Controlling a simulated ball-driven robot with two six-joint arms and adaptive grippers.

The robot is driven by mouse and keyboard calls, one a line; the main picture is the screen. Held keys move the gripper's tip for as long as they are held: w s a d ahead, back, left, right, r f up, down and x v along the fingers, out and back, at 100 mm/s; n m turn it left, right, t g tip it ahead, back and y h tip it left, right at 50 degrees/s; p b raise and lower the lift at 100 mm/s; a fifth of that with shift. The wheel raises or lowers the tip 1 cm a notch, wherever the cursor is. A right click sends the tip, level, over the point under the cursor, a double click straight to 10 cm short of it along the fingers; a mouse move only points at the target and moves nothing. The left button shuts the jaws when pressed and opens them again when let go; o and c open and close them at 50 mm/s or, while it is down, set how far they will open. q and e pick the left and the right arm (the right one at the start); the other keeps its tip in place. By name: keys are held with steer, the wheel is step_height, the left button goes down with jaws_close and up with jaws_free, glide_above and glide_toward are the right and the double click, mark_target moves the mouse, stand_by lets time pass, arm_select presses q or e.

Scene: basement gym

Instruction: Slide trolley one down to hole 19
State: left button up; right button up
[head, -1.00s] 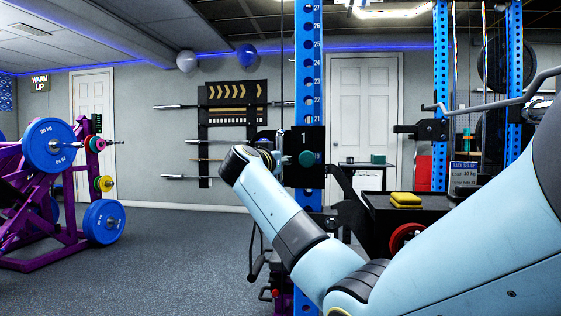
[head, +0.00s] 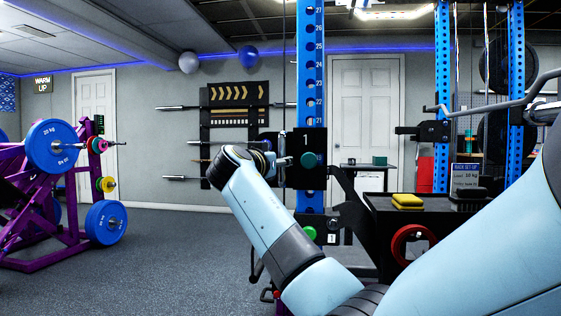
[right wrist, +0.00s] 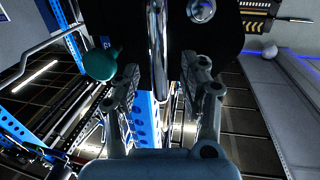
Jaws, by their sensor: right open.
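Trolley one (head: 294,147) is a black block marked "1" with a teal-green knob, sitting on the blue numbered upright (head: 311,75). Printed numbers run from 27 down to 21 above the trolley; hole 19's mark is not clearly readable now. My right gripper (head: 271,163) is at the trolley's left side, mostly hidden behind my own wrist. In the right wrist view, its fingers (right wrist: 166,85) are apart, with a chrome vertical bar (right wrist: 158,50) between them; I cannot tell whether they touch it. The teal knob (right wrist: 101,63) is to the left there. My left gripper is out of view.
A black stand (head: 430,218) carrying yellow blocks (head: 407,200) is to the right. A purple rack with blue plates (head: 105,223) stands at left. Floor between is clear.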

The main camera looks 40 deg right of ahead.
steer(key=v, duration=0.8)
steer(key=shift+c, duration=0.2)
